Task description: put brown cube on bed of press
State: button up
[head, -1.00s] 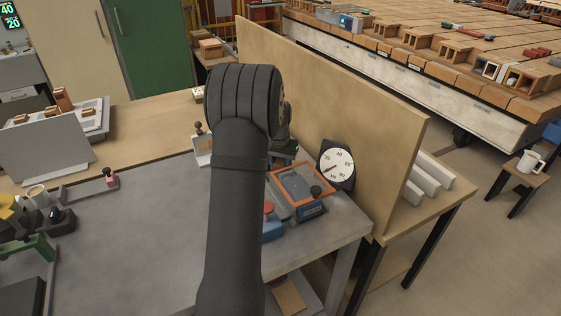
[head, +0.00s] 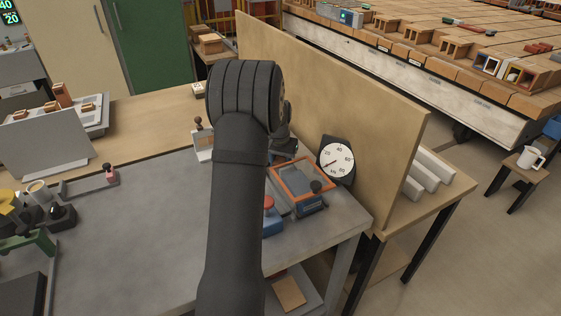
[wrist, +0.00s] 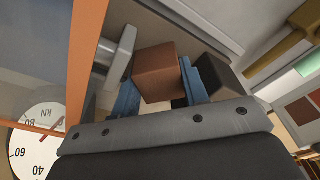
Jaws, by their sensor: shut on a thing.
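The brown cube (wrist: 160,72) sits between the two blue fingers of my gripper (wrist: 163,88) in the wrist view, and the fingers are shut on it. It looks tilted in that view. The press, with an orange-framed clear panel (head: 288,170) and a blue-grey part, stands on the grey table right of my arm in the head view. The orange frame edge (wrist: 84,60) runs just left of my gripper in the wrist view. My arm hides my gripper and the cube in the head view. I cannot make out the press bed clearly.
A round dial (head: 336,160) stands behind the press, against a wooden partition (head: 330,110). In the wrist view, a grey metal piece (wrist: 118,58) is close left of the cube and a dark block (wrist: 228,75) is right of the fingers. The grey tabletop (head: 150,210) has free room at left.

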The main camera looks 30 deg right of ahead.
jog(key=o, duration=1.2)
jog(key=shift+o, duration=0.2)
notch_tip(320, 180, up, 17)
jog(key=s+a, duration=0.1)
jog(key=shift+s+a+r, duration=0.15)
jog(key=shift+s+a, duration=0.05)
jog(key=shift+a, duration=0.1)
